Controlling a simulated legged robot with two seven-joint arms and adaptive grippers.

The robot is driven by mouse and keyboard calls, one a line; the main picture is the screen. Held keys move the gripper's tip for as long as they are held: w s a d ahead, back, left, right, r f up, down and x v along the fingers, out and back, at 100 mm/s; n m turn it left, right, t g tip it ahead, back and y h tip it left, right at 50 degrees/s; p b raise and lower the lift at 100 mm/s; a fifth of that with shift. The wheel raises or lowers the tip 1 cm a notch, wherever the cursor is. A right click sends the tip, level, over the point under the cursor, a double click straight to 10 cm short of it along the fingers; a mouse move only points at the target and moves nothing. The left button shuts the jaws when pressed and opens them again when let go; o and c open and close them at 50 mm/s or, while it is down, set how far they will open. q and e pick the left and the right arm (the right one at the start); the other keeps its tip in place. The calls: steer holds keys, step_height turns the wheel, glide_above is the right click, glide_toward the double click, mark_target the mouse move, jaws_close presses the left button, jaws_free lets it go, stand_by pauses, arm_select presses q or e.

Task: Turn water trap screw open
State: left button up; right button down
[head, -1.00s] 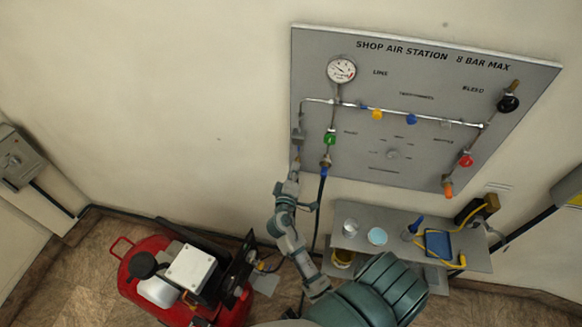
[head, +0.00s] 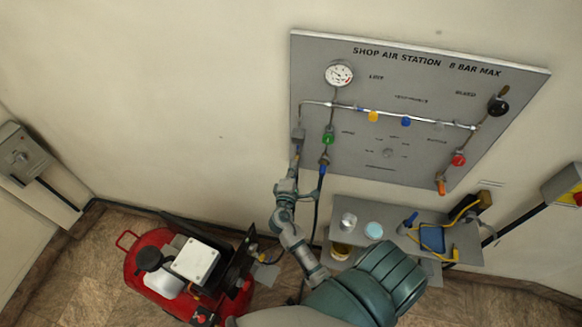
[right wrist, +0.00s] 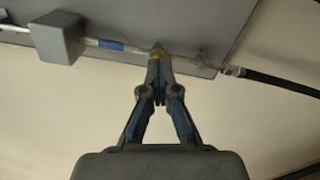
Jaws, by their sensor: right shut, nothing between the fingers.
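My right gripper (head: 297,150) reaches up to the lower left part of the grey panel, just below a small grey box (head: 298,135). In the right wrist view the gripper (right wrist: 159,98) is shut, with its fingertips together and nothing held between them. A small brass-coloured piece (right wrist: 158,51) sits right at the fingertips; I cannot tell whether they touch it. The water trap screw cannot be told apart surely in either view. The grey box on the pipe also shows in the right wrist view (right wrist: 57,38). My left gripper is not in view.
The panel (head: 440,95) carries a gauge (head: 339,73), a green valve (head: 328,138) and a red valve (head: 458,160). A black hose (right wrist: 275,80) hangs near my gripper. A grey shelf (head: 390,255) stands below; a red compressor (head: 150,255) is at lower left.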

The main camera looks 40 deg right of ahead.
steer(key=shift+d+r, duration=0.4)
steer(key=shift+r, duration=0.25)
steer(key=c, duration=1.1)
jaws_free()
steer(key=shift+a, duration=0.1)
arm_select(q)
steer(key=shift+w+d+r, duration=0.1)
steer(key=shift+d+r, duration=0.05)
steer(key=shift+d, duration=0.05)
arm_select(e)
steer(key=shift+o, duration=0.2)
steer(key=f+v, duration=0.1)
steer(key=v, duration=1)
steer(key=shift+a, duration=0.25)
